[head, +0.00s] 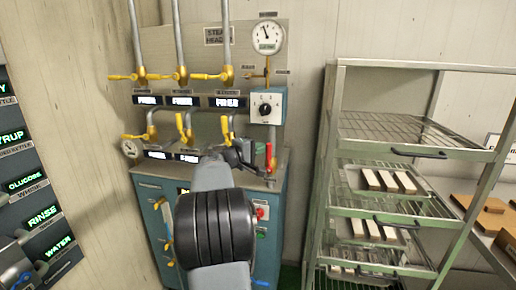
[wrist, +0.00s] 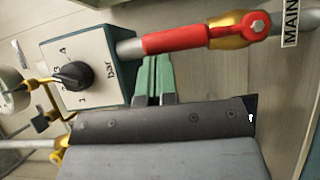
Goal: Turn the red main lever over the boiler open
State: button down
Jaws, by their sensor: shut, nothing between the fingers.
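The red main lever (head: 269,157) stands upright at the right end of the boiler top (head: 262,180) in the head view. In the wrist view the red lever (wrist: 180,38) runs from a brass valve body with a red pivot, in line with a grey pipe, beside a "MAIN" label (wrist: 291,22). My gripper (wrist: 154,58) has its green fingers together and empty. The fingertips are beside the lever's free end in the wrist view; I cannot tell whether they touch it. In the head view my arm hides part of the boiler top, and the fingertips are hard to make out.
A knob box (head: 265,106) sits just above the lever, below a round gauge (head: 267,36). Yellow valve handles (head: 183,75) and pipes stand to the left. A metal rack (head: 385,150) with trays is at right. A dark button panel (head: 30,200) is at far left.

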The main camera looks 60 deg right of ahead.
jog(key=w+d+b+v, duration=0.1)
jog(key=w+b+v, duration=0.1)
jog(key=v, duration=1.1)
jog(key=shift+w+b, duration=0.25)
jog(key=shift+b, duration=0.15)
jog(key=shift+f, duration=0.1)
